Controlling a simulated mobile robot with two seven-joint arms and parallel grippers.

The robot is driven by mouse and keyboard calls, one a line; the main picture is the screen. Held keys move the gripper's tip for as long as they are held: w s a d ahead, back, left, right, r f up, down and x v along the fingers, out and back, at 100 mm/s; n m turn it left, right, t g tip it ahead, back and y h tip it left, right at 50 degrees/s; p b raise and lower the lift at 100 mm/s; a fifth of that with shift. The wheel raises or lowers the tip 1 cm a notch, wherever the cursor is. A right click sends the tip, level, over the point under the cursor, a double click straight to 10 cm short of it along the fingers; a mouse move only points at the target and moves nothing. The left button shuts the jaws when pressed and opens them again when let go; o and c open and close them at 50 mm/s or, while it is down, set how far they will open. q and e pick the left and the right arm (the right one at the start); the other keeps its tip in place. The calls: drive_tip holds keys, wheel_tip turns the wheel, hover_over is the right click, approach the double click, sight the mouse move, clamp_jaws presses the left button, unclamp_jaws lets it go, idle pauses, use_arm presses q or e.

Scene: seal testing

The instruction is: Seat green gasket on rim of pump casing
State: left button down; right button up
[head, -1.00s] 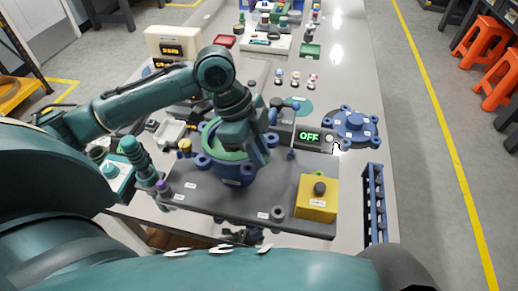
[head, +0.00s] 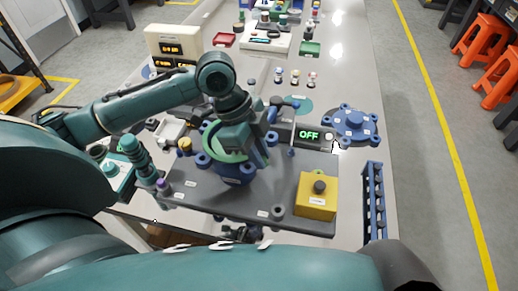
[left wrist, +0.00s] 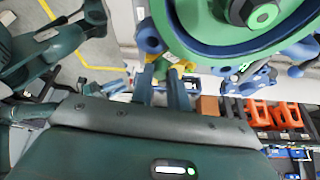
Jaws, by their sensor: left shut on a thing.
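The green gasket (head: 224,154) is a flat ring at the top of the blue pump casing (head: 234,178), which stands on the dark base plate. My left gripper (head: 258,156) is shut on the gasket's right side, and its wrist hides part of ring and casing. In the left wrist view the gasket (left wrist: 196,50) curves across the top, with blue casing inside and outside it. The left fingers (left wrist: 165,72) reach up to its lower edge. I cannot tell whether the ring touches the rim all round. A dark jointed part below the plate may be my right gripper (head: 243,233); its jaws are unclear.
A yellow box with a dark knob (head: 317,195) stands right of the casing. A blue flanged cover (head: 354,124) and a blue rack (head: 374,200) lie further right. A display reading OFF (head: 308,135) is behind. A purple-topped post (head: 163,187) stands left.

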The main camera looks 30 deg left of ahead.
use_arm(q)
drive_tip(key=c, duration=1.3)
unclamp_jaws()
use_arm(e)
drive_tip(key=shift+r, duration=0.1)
use_arm(q)
wheel_tip(320, 180, up, 2)
drive_tip(key=p, duration=0.3)
drive_tip(key=shift+r, duration=0.25)
wheel_tip(320, 180, up, 4)
drive_tip(key=p, duration=0.4)
drive_tip(key=shift+r+p, duration=0.3)
drive_tip(key=shift+p, duration=0.15)
drive_tip(key=shift+r+p, duration=0.45)
drive_tip(key=shift+r, duration=0.45)
use_arm(e)
drive_tip(key=d, duration=0.1)
drive_tip(key=s+d+r+g+h, duration=0.1)
drive_tip(key=shift+s+d+r+m, duration=0.1)
drive_tip(key=shift+d+r+m, duration=0.15)
drive_tip(key=shift+d+m, duration=0.05)
